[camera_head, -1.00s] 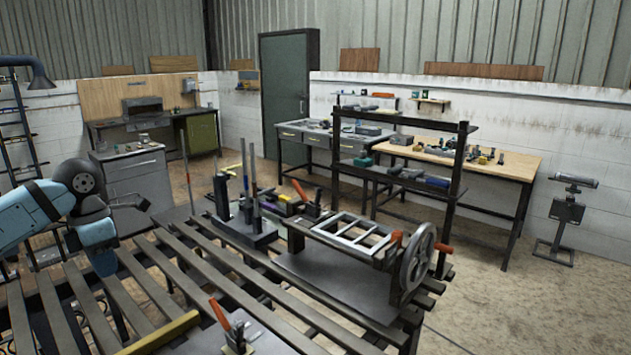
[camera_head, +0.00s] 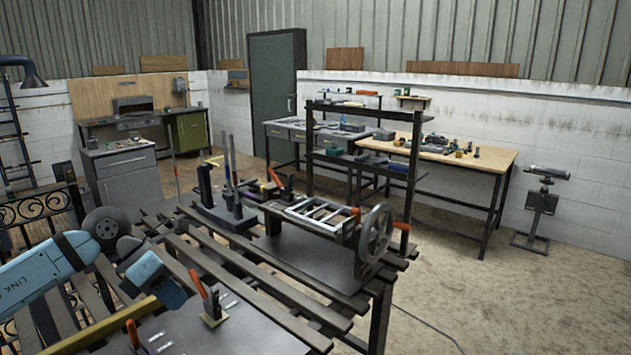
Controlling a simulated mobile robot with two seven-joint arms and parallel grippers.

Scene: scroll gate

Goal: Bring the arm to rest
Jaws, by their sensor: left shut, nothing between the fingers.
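My left arm comes in from the left edge, over the slatted bench. Its lower end with the left gripper (camera_head: 172,292) is low above the bench's near part, beside a red-handled clamp (camera_head: 203,290). The gripper is shut and holds nothing; its fingers are hard to make out. My right gripper is not in view. A scroll gate (camera_head: 35,215) of dark curled iron shows behind my arm at the left.
The slatted bench (camera_head: 262,285) carries a frame with a handwheel (camera_head: 376,233) and an upright bending jig (camera_head: 222,205). A yellow bar (camera_head: 110,325) lies near my arm. A dark shelf rack (camera_head: 362,112) stands behind.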

